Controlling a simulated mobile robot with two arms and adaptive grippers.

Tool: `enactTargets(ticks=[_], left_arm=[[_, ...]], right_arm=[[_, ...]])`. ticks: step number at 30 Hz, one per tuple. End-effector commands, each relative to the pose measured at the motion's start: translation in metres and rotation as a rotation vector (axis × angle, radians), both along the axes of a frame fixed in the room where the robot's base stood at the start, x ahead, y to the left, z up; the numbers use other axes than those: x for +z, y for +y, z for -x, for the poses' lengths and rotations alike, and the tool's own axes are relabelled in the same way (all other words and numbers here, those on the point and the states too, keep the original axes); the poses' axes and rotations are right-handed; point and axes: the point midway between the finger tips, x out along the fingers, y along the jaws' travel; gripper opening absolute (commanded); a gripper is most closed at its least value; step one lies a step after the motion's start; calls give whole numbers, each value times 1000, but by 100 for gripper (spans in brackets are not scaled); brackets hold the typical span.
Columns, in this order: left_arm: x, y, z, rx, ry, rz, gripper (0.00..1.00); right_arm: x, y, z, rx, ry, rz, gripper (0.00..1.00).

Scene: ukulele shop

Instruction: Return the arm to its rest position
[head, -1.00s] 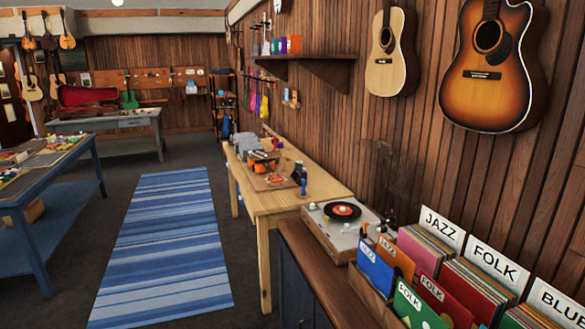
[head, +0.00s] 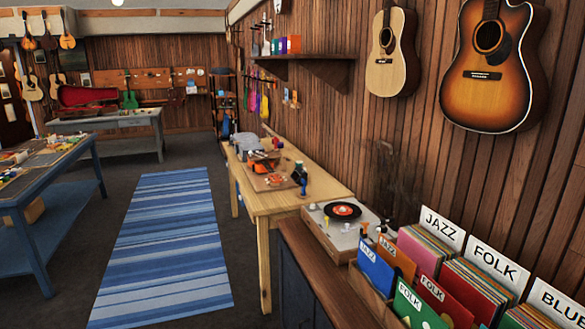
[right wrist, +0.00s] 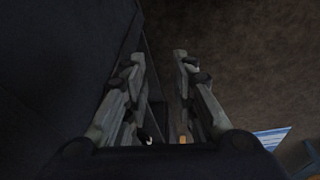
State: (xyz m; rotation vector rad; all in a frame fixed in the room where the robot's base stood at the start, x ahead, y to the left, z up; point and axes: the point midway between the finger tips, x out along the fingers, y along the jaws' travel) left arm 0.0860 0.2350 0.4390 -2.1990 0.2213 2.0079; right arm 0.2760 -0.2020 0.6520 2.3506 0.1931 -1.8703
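My right gripper (right wrist: 160,62) shows in the right wrist view. Its two grey fingers stand apart with a gap between them, and no object is held in the gap. It is over the dark floor (right wrist: 240,60), with a dark surface (right wrist: 50,50) on the left side of the picture. Neither gripper shows in the head view, and my left gripper is in no view.
A wooden counter (head: 320,269) carries a turntable (head: 341,232) and record bins. Beyond it stands a wooden workbench (head: 262,203) with tools. A striped blue rug (head: 165,250) lies on open floor. A blue table (head: 45,205) stands at left.

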Motion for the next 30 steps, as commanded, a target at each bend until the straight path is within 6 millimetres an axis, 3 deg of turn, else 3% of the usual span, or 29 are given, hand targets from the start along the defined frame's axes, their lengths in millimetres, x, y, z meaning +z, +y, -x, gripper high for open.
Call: enactTargets(ticks=[1, 6, 12, 15, 22, 30], left_arm=[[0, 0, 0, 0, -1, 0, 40], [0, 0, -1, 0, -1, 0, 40], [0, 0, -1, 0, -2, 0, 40], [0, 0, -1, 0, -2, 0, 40], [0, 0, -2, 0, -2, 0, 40], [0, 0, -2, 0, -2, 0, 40]], right_arm=[[-25, -1, 9, 2, 19, 3, 25], [-97, -6, 44, 9, 53, 7, 25], [-163, -16, 102, 18, 92, 12, 25], [-186, -22, 133, 22, 107, 15, 25], [-210, -31, 180, 29, 129, 19, 25], [-213, -33, 187, 30, 131, 19, 25]])
